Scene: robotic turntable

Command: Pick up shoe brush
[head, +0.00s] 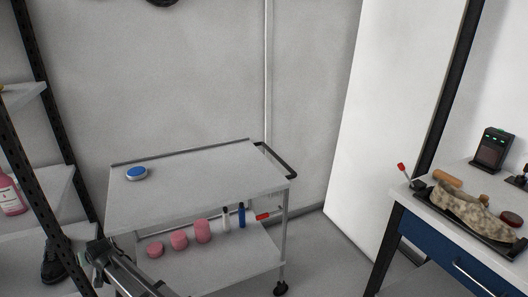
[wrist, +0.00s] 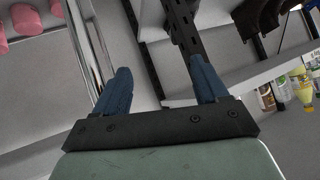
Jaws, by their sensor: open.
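I cannot make out a shoe brush for certain. A round blue-topped object with a pale rim (head: 136,173) lies on the cart's top shelf at the left; whether it is a brush or a tin is unclear. My gripper shows in the wrist view (wrist: 161,84) with its two blue fingers spread wide and nothing between them but background. In the head view my arm is at the bottom left, in front of the cart's lower left side, below the top shelf. The fingertips are hard to make out there.
The grey cart (head: 200,195) has a mostly bare top; pink jars (head: 179,240) and bottles (head: 241,216) stand on its lower shelf. A dark rack (head: 45,190) is at left. At right, a blue-drawer table (head: 437,248) holds a mottled shoe (head: 460,208) on a black tray.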

